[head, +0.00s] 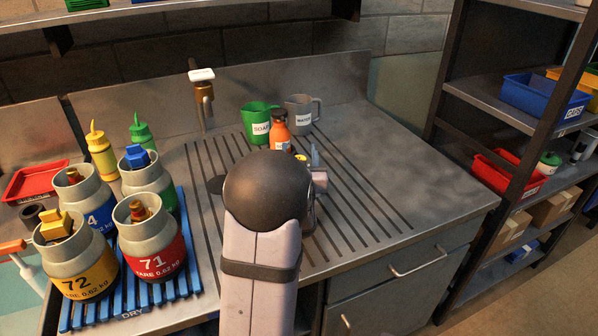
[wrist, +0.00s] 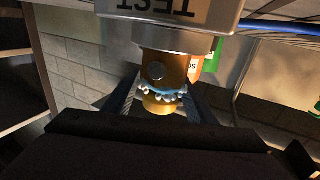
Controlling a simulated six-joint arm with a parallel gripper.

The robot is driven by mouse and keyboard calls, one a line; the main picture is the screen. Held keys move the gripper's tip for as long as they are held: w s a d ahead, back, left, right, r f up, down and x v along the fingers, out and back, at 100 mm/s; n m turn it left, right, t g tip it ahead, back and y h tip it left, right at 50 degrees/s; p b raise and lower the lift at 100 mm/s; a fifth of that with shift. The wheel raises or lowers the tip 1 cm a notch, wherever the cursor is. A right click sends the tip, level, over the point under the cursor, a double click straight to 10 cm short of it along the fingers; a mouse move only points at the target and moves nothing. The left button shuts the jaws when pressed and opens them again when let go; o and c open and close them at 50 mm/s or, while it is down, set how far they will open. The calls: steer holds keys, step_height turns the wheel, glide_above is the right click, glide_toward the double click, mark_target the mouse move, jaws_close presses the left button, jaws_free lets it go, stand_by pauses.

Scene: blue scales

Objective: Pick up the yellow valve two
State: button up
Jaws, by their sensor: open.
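In the wrist view, a brass-yellow valve (wrist: 163,68) with a round dark spot on its side stands against a grey body marked TEST (wrist: 150,10). A ring of pale beads and a yellow end piece (wrist: 160,104) show at its near end. My gripper (wrist: 160,100) is open, with one finger on each side of the valve; I cannot tell whether they touch it. In the head view, my arm hides most of the gripper and the valve. Another yellow valve (head: 56,224) sits in the neck of the yellow cylinder 72 (head: 80,264) at left.
A red cylinder 71 (head: 152,252), a blue cylinder (head: 97,217) and a green cylinder (head: 148,180) stand on the blue rack (head: 128,311) at left. An orange bottle (head: 279,130), a green cup (head: 256,119) and a grey mug (head: 300,112) stand behind my gripper. The counter's right side (head: 420,190) is clear.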

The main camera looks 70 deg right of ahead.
steer(key=shift+c, duration=0.6)
jaws_close()
steer(key=shift+r, duration=0.1)
steer(key=shift+r, duration=0.1)
step_height(320, 180, up, 25)
steer(key=p, duration=1.5)
